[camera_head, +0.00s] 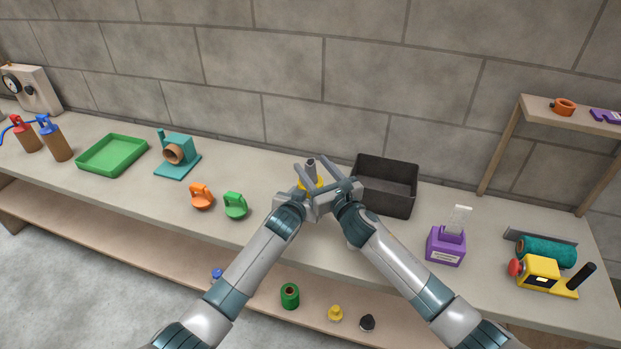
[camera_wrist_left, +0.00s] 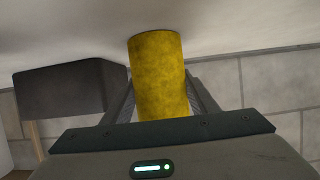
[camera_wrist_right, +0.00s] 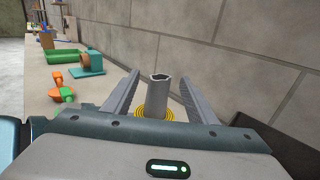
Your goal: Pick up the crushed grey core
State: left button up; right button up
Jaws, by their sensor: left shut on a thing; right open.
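The grey core (camera_head: 310,163) stands out of the top of a yellow roll (camera_head: 307,184), above the bench. In the right wrist view the core (camera_wrist_right: 158,95) is a tube with a dented, uneven rim, and yellow rings (camera_wrist_right: 145,114) surround its foot. My left gripper (camera_wrist_left: 160,90) is shut on the yellow roll (camera_wrist_left: 160,75), from the side. My right gripper (camera_wrist_right: 157,90) is open, with one finger on each side of the core and gaps showing. The core's lower part is hidden inside the roll.
A black open bin (camera_head: 388,183) stands close right of my grippers. Orange (camera_head: 201,197) and green (camera_head: 235,205) clamps lie to the left, before a teal holder (camera_head: 176,156) and green tray (camera_head: 112,154). A purple holder (camera_head: 446,246) is further right. The wall is behind.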

dwell(0.4)
grip_shut()
notch_tip(320, 180, up, 10)
dwell(0.7)
dwell(0.3)
pick_arm(q)
jog(key=o, duration=1.3)
jog(key=shift+s, duration=0.15)
